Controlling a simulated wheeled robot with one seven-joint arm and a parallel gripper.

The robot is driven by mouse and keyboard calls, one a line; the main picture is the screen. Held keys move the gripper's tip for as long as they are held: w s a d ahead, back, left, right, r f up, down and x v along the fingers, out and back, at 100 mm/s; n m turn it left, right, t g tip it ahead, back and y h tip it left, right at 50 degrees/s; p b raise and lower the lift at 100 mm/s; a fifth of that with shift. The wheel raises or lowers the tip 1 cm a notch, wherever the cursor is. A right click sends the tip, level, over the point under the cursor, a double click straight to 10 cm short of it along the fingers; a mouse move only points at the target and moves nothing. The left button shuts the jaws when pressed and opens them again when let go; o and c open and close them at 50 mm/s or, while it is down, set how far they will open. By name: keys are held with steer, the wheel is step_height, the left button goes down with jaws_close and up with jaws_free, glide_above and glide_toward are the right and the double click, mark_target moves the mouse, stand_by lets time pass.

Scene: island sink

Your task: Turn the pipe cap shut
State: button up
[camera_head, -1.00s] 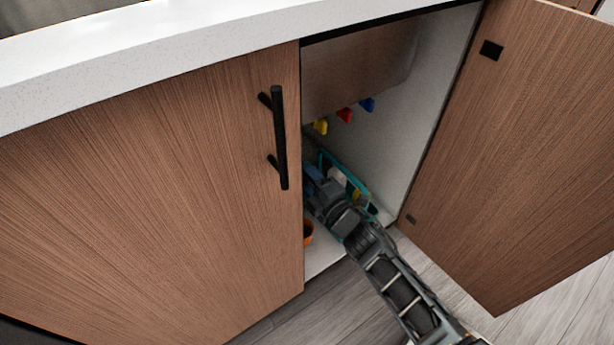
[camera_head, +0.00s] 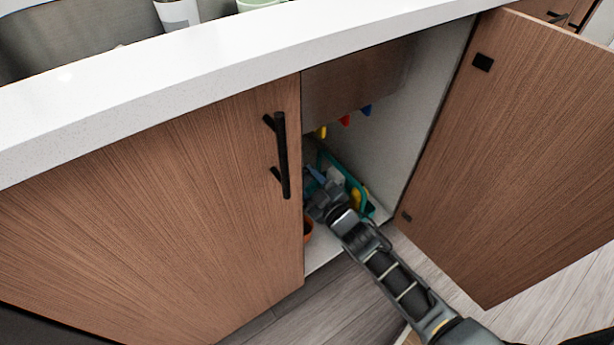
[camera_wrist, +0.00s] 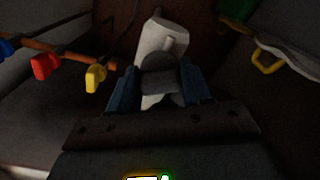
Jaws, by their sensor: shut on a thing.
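In the wrist view, my gripper (camera_wrist: 158,92) has its two blue fingers on either side of a dark grey rounded cap (camera_wrist: 160,70), shut on it. A white pipe (camera_wrist: 163,38) stands directly beyond the cap. In the head view, my gripper (camera_head: 313,186) reaches into the open cabinet under the counter, close behind the edge of the shut left door. My wrist and that door hide the cap there. How far the cap is turned cannot be told.
Yellow (camera_wrist: 94,78), red (camera_wrist: 44,66) and blue (camera_wrist: 7,48) valve handles hang nearby. A teal caddy (camera_head: 357,187) stands right of my wrist, an orange pot (camera_head: 308,229) left. The right door (camera_head: 510,150) is open; the left door (camera_head: 170,200) is shut.

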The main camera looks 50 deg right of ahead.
steer(key=m+p, duration=0.1)
steer(key=m, duration=0.4)
steer(key=shift+m, duration=0.3)
stand_by(0.4)
steer(key=o, duration=0.9)
steer(key=shift+o, duration=0.2)
steer(key=shift+s, duration=0.1)
steer(key=p+v, duration=0.1)
steer(key=v, duration=0.6)
steer(key=shift+s, duration=0.35)
